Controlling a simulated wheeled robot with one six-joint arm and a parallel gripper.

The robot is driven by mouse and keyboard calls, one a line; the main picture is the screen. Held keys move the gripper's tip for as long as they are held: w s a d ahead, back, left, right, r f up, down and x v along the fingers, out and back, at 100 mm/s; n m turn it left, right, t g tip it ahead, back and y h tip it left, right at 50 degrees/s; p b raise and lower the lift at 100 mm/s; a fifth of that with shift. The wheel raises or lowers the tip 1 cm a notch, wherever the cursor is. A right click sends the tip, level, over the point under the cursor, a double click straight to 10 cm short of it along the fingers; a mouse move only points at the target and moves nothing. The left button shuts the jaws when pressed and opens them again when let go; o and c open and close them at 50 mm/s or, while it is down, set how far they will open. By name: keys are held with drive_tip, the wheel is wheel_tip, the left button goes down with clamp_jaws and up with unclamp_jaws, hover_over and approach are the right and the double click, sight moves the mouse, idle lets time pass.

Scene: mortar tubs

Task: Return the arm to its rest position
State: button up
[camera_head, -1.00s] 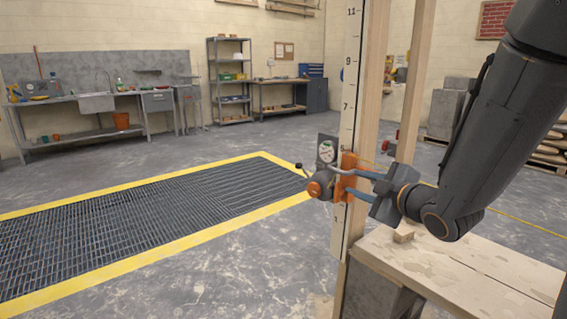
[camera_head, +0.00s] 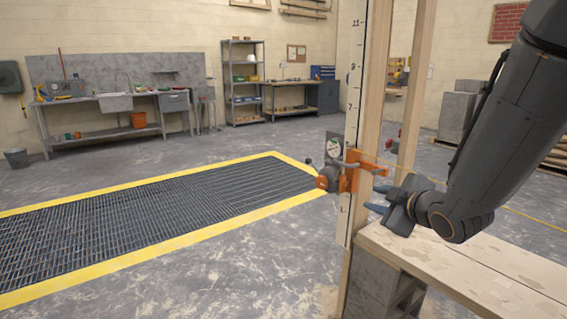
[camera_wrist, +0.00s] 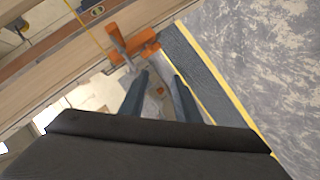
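My gripper (camera_head: 378,199) is in front of the wooden post (camera_head: 379,70), just right of and a little below an orange clamp (camera_head: 350,175). Its two blue-grey fingers are apart with nothing between them, and they look clear of the clamp. The gripper also shows in the wrist view (camera_wrist: 160,82), with the orange clamp (camera_wrist: 116,38) beyond the fingertips. My arm is bent and reaches in from the upper right.
A wooden bench top (camera_head: 440,265) lies below my gripper, on grey blocks (camera_head: 375,285). A yellow-edged floor grating (camera_head: 150,215) is to the left. A sink bench (camera_head: 115,103) and shelves (camera_head: 244,85) stand at the back. The floor between is open.

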drive_tip(key=s+a+f+m+g+h+p, duration=0.1)
drive_tip(key=s+m+g, duration=0.3)
drive_tip(key=s, duration=0.5)
drive_tip(key=s+a+f+m+g+h+p, duration=0.1)
drive_tip(key=s+a+f+m+g+p, duration=0.1)
drive_tip(key=s, duration=0.6)
drive_tip(key=s+a+f+m+g+p, duration=0.1)
drive_tip(key=s+f+m+g+p, duration=0.1)
drive_tip(key=s+m+g, duration=0.4)
drive_tip(key=s+g+p, duration=0.1)
drive_tip(key=s, duration=0.2)
drive_tip(key=shift+s+a+m+h+p, duration=0.2)
drive_tip(key=shift+s+m+h+p, duration=0.1)
drive_tip(key=shift+m+h+p, duration=0.1)
drive_tip(key=shift+w, duration=0.1)
